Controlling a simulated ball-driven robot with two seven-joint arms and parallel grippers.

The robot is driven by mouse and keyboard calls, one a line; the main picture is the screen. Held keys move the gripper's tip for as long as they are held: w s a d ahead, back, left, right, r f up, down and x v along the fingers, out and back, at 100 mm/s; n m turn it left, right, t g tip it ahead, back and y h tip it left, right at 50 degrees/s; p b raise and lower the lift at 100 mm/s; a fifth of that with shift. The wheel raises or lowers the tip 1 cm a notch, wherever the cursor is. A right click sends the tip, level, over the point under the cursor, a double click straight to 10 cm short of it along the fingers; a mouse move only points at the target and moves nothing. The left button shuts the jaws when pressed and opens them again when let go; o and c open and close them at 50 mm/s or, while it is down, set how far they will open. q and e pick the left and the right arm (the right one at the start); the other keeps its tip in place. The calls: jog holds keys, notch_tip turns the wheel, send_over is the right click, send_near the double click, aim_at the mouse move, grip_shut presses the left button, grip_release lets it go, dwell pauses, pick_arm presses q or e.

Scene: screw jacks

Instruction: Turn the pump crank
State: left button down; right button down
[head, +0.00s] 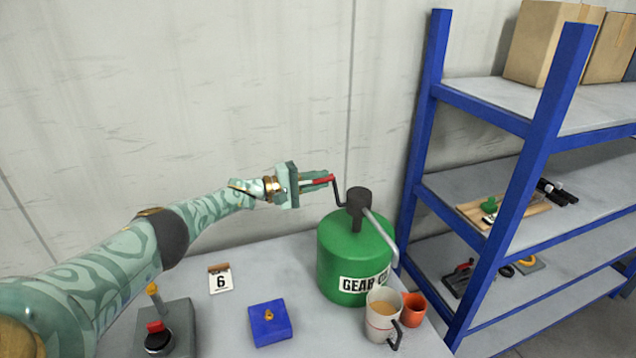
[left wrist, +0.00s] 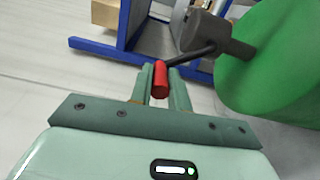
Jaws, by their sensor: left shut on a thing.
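The pump is a green drum (head: 345,250) labelled "GEAR O…", with a dark pump head (head: 358,200) on top and a grey spout down its right side. A black crank arm (head: 338,193) runs from the pump head to a red handle (head: 322,180). My left gripper (head: 316,178) is shut on the red handle, left of and above the drum. In the left wrist view, the red handle (left wrist: 160,80) sits between the two fingers, and the green drum (left wrist: 275,65) is at the right. My right gripper is not in view.
On the grey table (head: 245,325) stand a white mug (head: 382,325), an orange cup (head: 412,308), a blue box (head: 270,322), a number 6 card (head: 220,279) and a grey control box (head: 172,330). A blue shelf rack (head: 430,110) stands close at the right.

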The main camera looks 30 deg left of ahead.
pick_arm(q)
jog(key=c, duration=1.3)
grip_release()
jog(key=p+v, duration=0.1)
jog(key=v, duration=1.5)
jog(key=shift+s+a+p, duration=0.1)
jog(key=shift+s+p, duration=0.05)
jog(key=shift+p, duration=0.25)
